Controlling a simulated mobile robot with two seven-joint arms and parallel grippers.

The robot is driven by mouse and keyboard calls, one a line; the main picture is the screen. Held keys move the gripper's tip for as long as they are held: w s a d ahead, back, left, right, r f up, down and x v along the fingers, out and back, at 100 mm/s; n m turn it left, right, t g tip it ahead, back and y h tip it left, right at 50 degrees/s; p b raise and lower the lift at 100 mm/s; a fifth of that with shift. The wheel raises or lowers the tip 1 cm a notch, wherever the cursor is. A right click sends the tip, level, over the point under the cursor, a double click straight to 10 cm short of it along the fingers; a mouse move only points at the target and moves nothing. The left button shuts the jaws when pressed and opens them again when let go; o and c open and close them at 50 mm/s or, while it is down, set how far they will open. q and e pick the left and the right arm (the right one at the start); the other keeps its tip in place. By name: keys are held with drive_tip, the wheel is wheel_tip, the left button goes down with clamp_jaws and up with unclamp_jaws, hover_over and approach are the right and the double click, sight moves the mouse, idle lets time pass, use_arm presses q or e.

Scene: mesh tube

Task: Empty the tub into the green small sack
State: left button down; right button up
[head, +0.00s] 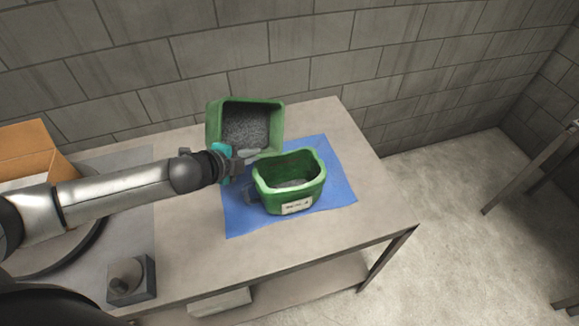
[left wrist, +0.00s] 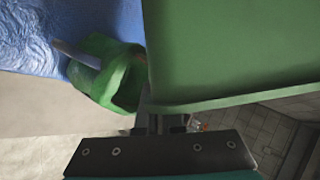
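The green tub (head: 245,104), holding grey granules, is behind the sack, with its open side turned toward the head camera. Its wall also fills much of the left wrist view (left wrist: 240,50). My left gripper (head: 238,164) appears shut on the tub's near edge, and its fingers (left wrist: 160,122) meet the green wall. The green small sack (head: 285,204) stands open and upright on a blue mat, with a white label in front. Some grey material shows inside it. The sack also shows in the left wrist view (left wrist: 115,80). My right gripper is not seen.
The blue mat (head: 337,180) lies on a grey table (head: 368,200). A small dark box with a knob (head: 130,278) sits near the front left, and a cardboard box (head: 28,147) at the far left. A block wall is behind; the table's right end is clear.

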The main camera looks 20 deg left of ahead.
use_arm(q)
drive_tip(key=shift+s+d+r+m+y+b, duration=0.15)
drive_tip(key=shift+d+m+y+b, duration=0.2)
drive_tip(key=shift+b, duration=0.35)
drive_tip(key=shift+r+t, duration=0.1)
drive_tip(key=shift+t, duration=0.2)
drive_tip(key=shift+d+m+y, duration=0.15)
drive_tip(key=shift+m+y, duration=0.1)
idle(6.8)
